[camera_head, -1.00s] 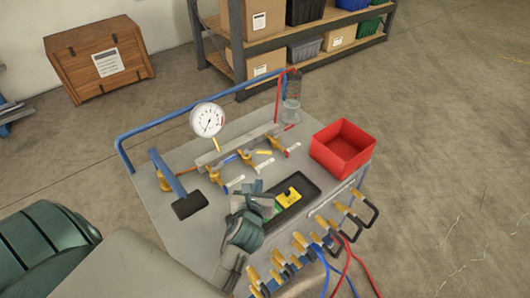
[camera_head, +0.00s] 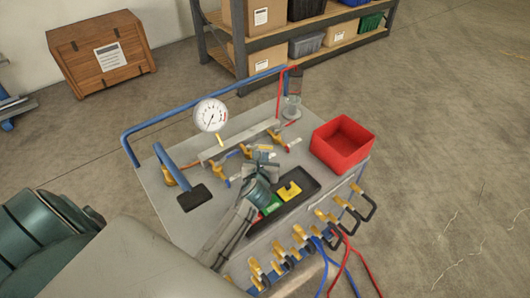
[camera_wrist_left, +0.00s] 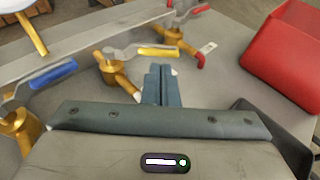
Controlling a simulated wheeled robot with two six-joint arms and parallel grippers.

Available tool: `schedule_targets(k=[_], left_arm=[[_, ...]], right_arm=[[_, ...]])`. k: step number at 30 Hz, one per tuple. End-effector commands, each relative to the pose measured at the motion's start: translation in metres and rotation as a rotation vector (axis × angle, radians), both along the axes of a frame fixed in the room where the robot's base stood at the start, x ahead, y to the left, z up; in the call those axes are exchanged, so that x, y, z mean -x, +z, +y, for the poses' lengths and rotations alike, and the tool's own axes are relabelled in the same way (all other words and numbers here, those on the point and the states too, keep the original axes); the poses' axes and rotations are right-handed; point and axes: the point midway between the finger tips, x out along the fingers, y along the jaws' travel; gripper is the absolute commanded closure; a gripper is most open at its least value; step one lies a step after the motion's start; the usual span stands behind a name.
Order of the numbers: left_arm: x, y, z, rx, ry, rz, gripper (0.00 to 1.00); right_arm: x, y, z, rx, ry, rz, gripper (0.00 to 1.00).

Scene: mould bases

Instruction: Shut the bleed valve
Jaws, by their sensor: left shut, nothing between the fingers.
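A row of brass valves stands along a grey manifold bar (camera_head: 240,142) on the bench; I cannot read which one is the bleed valve. In the left wrist view, one valve has a blue lever (camera_wrist_left: 53,75), the middle one a yellow lever (camera_wrist_left: 158,52), and a farther one a red lever (camera_wrist_left: 192,13). My left gripper (camera_head: 262,158) is over the bench near the valves. In the wrist view its shut, empty fingers (camera_wrist_left: 159,82) are just in front of the yellow lever; I cannot tell whether they touch it. My right gripper is not in view.
A clear bottle (camera_head: 291,106) with a red hose is at the back corner. A red bin (camera_head: 343,144) stands to the right. A black tray (camera_head: 309,188) with coloured pieces lies beneath my gripper. Brass fittings (camera_head: 300,233) line the front edge.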

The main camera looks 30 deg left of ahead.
Motion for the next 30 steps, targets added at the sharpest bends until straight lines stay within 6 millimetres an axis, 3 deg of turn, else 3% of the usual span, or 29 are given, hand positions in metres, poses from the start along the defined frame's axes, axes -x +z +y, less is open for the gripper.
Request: schedule_targets(k=[6,30], left_arm=[[-0.014,0.0,0.006,0.0,-0.001,0.0,1.0],[-0.02,-0.001,0.005,0.002,0.069,-0.001,1.0]], right_arm=[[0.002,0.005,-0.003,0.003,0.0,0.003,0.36],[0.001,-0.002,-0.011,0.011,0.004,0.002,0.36]])
